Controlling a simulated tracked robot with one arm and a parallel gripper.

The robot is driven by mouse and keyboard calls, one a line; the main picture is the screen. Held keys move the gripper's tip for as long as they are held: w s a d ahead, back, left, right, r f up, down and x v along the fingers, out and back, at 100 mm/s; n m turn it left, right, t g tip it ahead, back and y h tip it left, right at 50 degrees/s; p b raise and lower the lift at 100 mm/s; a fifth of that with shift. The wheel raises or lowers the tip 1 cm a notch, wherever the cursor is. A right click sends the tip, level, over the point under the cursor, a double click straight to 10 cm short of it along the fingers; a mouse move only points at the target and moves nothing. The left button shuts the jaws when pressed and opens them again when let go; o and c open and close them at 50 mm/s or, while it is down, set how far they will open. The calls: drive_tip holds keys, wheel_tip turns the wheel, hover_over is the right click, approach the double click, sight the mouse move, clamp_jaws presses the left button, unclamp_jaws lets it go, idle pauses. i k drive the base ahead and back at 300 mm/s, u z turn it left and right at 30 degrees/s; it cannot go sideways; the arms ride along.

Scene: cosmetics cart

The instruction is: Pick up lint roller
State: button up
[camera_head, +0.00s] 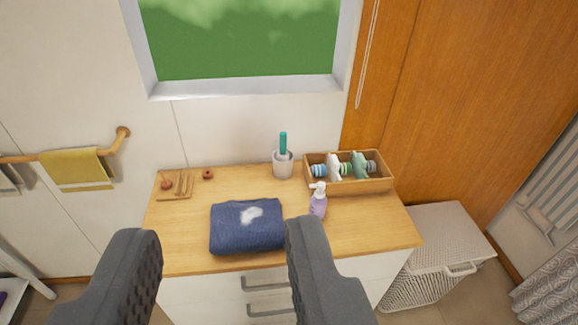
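No lint roller is plain to make out. A teal handle-like thing (283,143) stands upright in a light grey cup (283,166) at the back of the wooden-topped cabinet; its lower part is hidden in the cup, so I cannot tell whether it is the roller. My gripper (218,238) is open, its two dark fingers wide apart in the foreground, with nothing visible between them. It is nearer to me than the cabinet top, and the cup is beyond it, up and to the right in the picture.
A folded blue towel (235,236) with a white fluffy patch lies on the cabinet top (180,240). A purple pump bottle (318,204) stands right of it, before a wooden box (350,187) of bottles and rolls. A small wooden tray (175,195) sits left; a hamper (440,235) stands right.

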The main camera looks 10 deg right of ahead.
sight(283, 154)
drive_tip(key=z, duration=0.45)
drive_tip(key=i, duration=1.85)
drive_tip(key=u, duration=0.45)
